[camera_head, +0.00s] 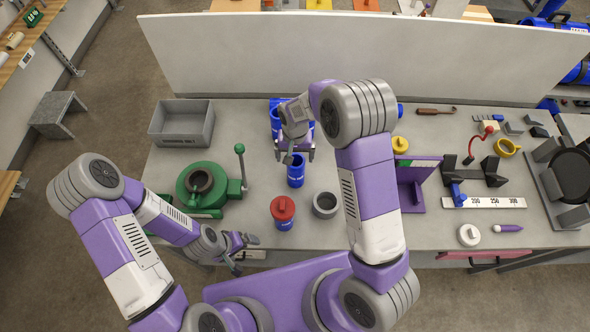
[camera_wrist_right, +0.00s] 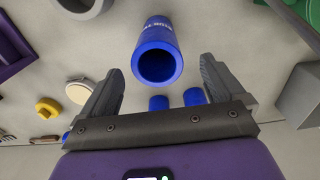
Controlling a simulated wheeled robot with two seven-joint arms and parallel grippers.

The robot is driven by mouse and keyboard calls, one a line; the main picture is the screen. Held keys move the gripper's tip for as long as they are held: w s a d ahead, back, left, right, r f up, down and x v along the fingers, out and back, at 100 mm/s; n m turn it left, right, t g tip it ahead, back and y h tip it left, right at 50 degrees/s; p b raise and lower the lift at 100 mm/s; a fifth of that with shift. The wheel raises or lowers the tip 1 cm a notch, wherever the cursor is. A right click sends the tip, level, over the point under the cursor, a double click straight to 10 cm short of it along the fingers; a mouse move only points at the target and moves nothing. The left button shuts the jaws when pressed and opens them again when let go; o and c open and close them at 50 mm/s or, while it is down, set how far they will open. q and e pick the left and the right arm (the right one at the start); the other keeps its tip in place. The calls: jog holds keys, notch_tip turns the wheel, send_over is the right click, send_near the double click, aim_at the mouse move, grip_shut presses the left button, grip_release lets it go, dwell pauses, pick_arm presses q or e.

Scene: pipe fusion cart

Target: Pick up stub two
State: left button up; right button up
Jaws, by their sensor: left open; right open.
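A blue hollow pipe stub (camera_head: 296,174) with white lettering stands upright near the middle of the table. In the right wrist view this stub (camera_wrist_right: 157,42) shows its open end, and its lettering is too small to read surely. My right gripper (camera_head: 295,152) is open above and just behind the stub in the head view. In the right wrist view its spread fingers (camera_wrist_right: 161,72) lie either side of the stub's near end, with gaps. More blue pipes (camera_head: 276,118) stand behind, partly hidden by my right arm. My left gripper (camera_head: 243,253) is open and empty at the table's front edge.
A red-capped blue container (camera_head: 283,211) and a grey cup (camera_head: 326,205) stand in front of the stub. A green clamp (camera_head: 201,183) and grey bin (camera_head: 182,126) are left. A purple bracket (camera_head: 413,190) and white scale (camera_head: 485,203) are right. A white panel (camera_head: 370,50) stands behind.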

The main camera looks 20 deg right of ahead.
aim_at(296, 160)
notch_tip(296, 160, down, 5)
jog(key=b, duration=0.2)
jog(key=shift+s+d+f+b, duration=0.1)
jog(key=shift+b, duration=0.2)
jog(key=shift+c, duration=0.7)
jog(key=c, duration=1.4)
